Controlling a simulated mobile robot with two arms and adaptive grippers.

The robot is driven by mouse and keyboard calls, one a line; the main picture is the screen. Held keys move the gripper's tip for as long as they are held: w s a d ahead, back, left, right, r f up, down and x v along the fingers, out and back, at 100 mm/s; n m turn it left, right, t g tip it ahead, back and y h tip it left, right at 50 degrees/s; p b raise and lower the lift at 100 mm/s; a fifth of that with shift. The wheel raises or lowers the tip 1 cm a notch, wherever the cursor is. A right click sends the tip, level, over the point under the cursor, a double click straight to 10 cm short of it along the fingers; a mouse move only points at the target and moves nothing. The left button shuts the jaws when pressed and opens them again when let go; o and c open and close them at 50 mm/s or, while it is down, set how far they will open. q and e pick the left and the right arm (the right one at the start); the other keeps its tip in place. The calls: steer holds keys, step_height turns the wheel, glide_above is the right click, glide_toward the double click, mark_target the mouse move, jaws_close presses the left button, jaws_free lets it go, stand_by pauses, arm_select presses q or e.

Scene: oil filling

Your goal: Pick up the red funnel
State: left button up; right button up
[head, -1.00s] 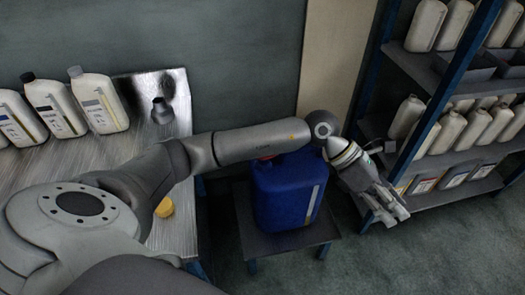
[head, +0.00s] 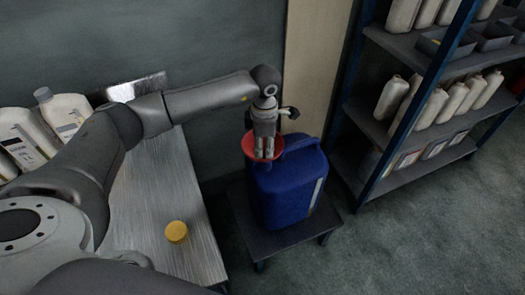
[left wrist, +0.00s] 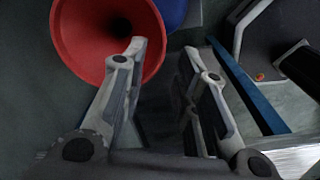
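The red funnel (head: 249,148) sits at the top of the blue jug (head: 285,190), its wide mouth facing up. My left gripper (head: 264,155) is over the funnel, its fingers pointing down and covering part of it. In the left wrist view the funnel (left wrist: 85,50) fills the upper left. The left gripper (left wrist: 163,55) is open there, with a clear gap between its fingers. One fingertip overlaps the inside of the funnel near the rim; the other is outside it. Whether a finger touches the rim cannot be told. My right gripper is not in view.
The jug stands on a low dark stool (head: 285,240). A metal table (head: 150,200) at left holds a yellow cap (head: 176,232) and white bottles (head: 65,110). A blue-framed shelf (head: 400,130) with bottles stands at right. Floor between stool and shelf is clear.

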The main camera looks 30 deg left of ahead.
arm_select(q)
step_height(320, 180, down, 4)
steer(key=shift+s+a+f+p, duration=0.1)
steer(key=shift+f+p, duration=0.15)
steer(key=shift+p, duration=0.35)
steer(key=shift+f, duration=0.4)
jaws_close()
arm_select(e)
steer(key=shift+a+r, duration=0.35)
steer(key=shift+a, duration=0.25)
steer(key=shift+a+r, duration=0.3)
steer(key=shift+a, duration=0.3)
